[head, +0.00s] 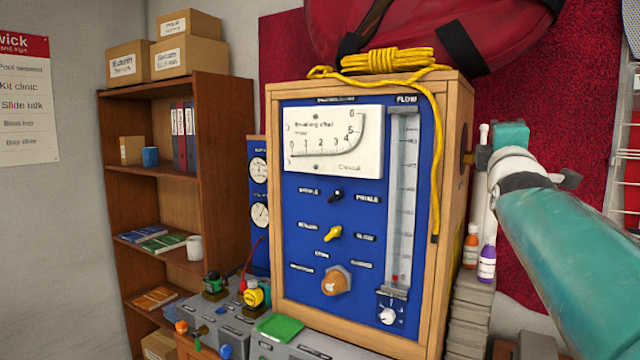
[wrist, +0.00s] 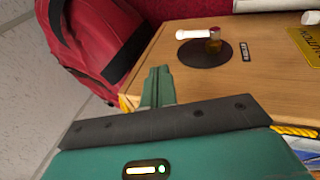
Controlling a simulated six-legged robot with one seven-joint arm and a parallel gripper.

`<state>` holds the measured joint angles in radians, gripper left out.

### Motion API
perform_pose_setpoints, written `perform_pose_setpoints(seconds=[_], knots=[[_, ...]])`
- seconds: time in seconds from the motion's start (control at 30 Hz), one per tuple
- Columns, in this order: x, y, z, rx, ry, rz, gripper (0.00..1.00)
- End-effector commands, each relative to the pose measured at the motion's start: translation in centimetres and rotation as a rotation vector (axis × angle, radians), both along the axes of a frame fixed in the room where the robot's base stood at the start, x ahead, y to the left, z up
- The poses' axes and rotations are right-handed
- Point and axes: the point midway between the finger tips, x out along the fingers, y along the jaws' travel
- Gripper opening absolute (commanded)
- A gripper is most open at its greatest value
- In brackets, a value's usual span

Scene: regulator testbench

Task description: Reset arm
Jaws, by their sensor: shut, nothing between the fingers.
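My gripper (wrist: 157,88) shows in the wrist view with its teal fingers together and nothing between them. It is beside the wooden side of the test cabinet (wrist: 190,95). A brass valve fitting with a white handle (wrist: 195,34) sits on a black round plate on that side, apart from my fingers. In the head view, my teal arm comes in from the right, and its end (head: 510,135) is beside the cabinet's right side. The white handle (head: 484,132) stands upright there. The fingertips are hard to make out in the head view.
The cabinet's blue front panel (head: 290,240) carries a gauge, knobs and a flow tube. A red bag (head: 400,30) and yellow cord (head: 388,60) lie on top. Small bottles (head: 487,260) stand on the right. A wooden shelf (head: 222,130) is at the left.

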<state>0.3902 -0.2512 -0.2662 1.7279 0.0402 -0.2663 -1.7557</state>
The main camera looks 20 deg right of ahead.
Motion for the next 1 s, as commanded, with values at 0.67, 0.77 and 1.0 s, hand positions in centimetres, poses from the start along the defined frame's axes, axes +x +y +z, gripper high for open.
perform_pose_setpoints(seconds=[0.67,0.77,1.0], knots=[[1.0,21.3,-23.5,1.14,0.213,0.357,0.0],[-1.4,25.6,-28.4,1.353,0.285,0.31,0.0],[-9.5,33.2,-39.0,1.744,0.425,0.022,0.0]])
